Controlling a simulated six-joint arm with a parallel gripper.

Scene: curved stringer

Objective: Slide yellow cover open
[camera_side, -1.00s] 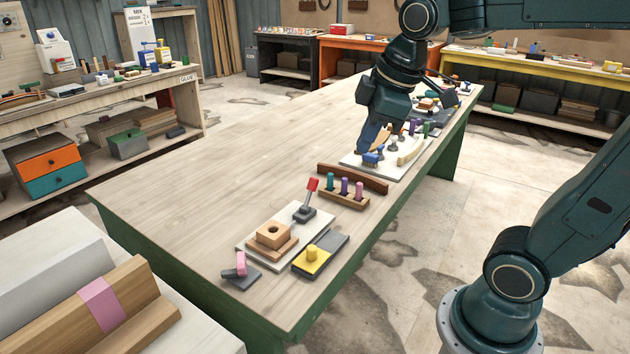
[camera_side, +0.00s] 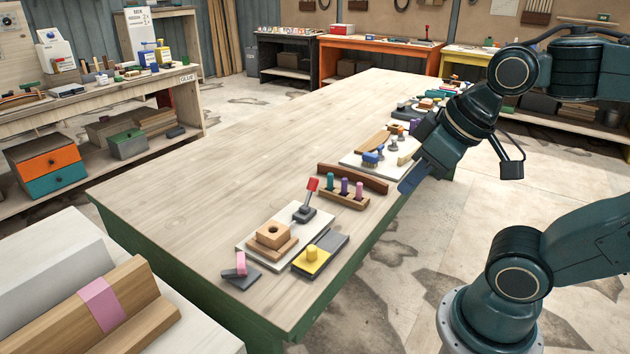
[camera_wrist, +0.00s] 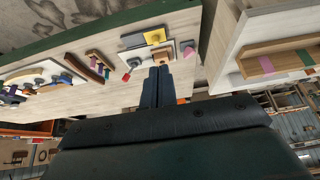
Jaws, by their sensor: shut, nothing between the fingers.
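The yellow cover (camera_side: 311,259) is a flat plate with a round yellow knob, lying on a dark grey base (camera_side: 331,243) near the front right edge of the bench. It covers the near end of the base, and the far end is bare grey. In the wrist view the yellow cover (camera_wrist: 155,37) shows beyond the fingertips, beside the wooden block. My gripper (camera_side: 405,187) is shut and empty. It is by the bench's right edge, well behind and apart from the cover. The wrist view shows its fingers (camera_wrist: 158,70) closed together.
A white board (camera_side: 283,232) beside the cover carries a wooden block with a hole (camera_side: 273,234) and a red-handled lever (camera_side: 311,190). A pink-handled piece (camera_side: 241,266) is left. A peg rack (camera_side: 344,195) and curved brown strip (camera_side: 353,178) stand behind. The bench's left half is clear.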

